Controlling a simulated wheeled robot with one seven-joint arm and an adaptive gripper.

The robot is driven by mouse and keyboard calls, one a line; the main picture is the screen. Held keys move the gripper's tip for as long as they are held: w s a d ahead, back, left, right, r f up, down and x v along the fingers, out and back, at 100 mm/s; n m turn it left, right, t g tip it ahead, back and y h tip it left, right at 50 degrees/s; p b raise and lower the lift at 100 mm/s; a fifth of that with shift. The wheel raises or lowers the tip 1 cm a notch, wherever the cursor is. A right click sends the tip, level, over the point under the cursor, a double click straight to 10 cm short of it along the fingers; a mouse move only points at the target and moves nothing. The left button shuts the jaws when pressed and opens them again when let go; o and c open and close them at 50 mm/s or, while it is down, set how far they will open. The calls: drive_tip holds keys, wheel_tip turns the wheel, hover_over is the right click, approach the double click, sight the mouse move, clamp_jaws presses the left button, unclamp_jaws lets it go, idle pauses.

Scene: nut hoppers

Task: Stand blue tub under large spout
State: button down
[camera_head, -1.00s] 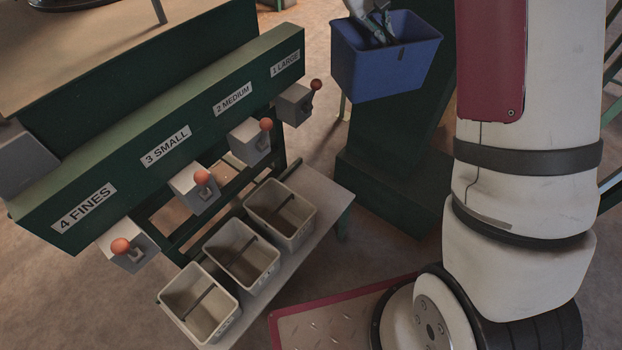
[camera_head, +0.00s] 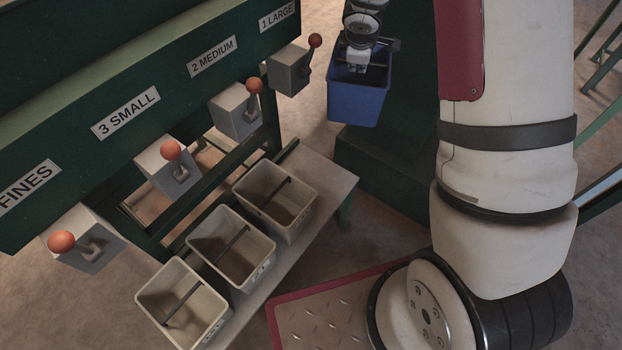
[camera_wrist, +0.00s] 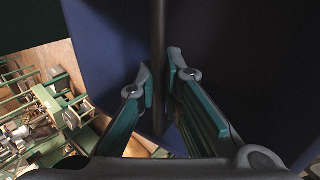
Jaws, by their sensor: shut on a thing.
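The blue tub (camera_head: 356,103) hangs in the air at the upper middle of the head view, to the right of the large spout (camera_head: 289,69) under the label 1 LARGE (camera_head: 279,13). My gripper (camera_head: 357,68) reaches down into the tub's top. In the wrist view my gripper (camera_wrist: 160,84) is shut on the dark bar across the tub, and the tub's blue inside (camera_wrist: 105,40) fills much of the picture. The free place at the shelf's far end (camera_head: 325,172) lies below and left of the tub.
Three grey tubs stand on the shelf: a far one (camera_head: 274,202), a middle one (camera_head: 232,247) and a near one (camera_head: 182,304). Levers with orange knobs (camera_head: 254,86) stick out from the spouts. A dark green post and base (camera_head: 385,170) stand behind the blue tub.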

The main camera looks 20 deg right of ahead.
drive_tip(key=f+n+b, duration=0.1)
drive_tip(key=f, duration=0.1)
drive_tip(key=a+f+n+y+b, duration=0.1)
drive_tip(key=f, duration=0.1)
drive_tip(key=a+f+n+y+b, duration=0.1)
drive_tip(key=f, duration=0.1)
drive_tip(key=shift+w+f+t, duration=0.15)
drive_tip(key=shift+w+t, duration=0.1)
drive_tip(key=shift+t, duration=0.05)
drive_tip(key=s+a+f+n+y+b, duration=0.1)
drive_tip(key=a+f+n+b, duration=0.2)
drive_tip(key=f+b, duration=0.2)
drive_tip(key=s+a+f+n+y+b, duration=0.1)
drive_tip(key=a+f+n+y+b, duration=0.1)
drive_tip(key=f, duration=0.9)
drive_tip(key=s+a+f+n+g+y+b, duration=0.1)
drive_tip(key=a+f+n+y+b, duration=0.1)
drive_tip(key=a+f+n+b, duration=0.3)
wheel_tip(320, 180, down, 4)
drive_tip(key=a+b, duration=0.1)
drive_tip(key=b, duration=0.2)
drive_tip(key=shift+s+a+b, duration=0.2)
drive_tip(key=shift+s+b, duration=0.1)
drive_tip(key=shift+s, duration=0.05)
drive_tip(key=c, duration=1.7)
unclamp_jaws()
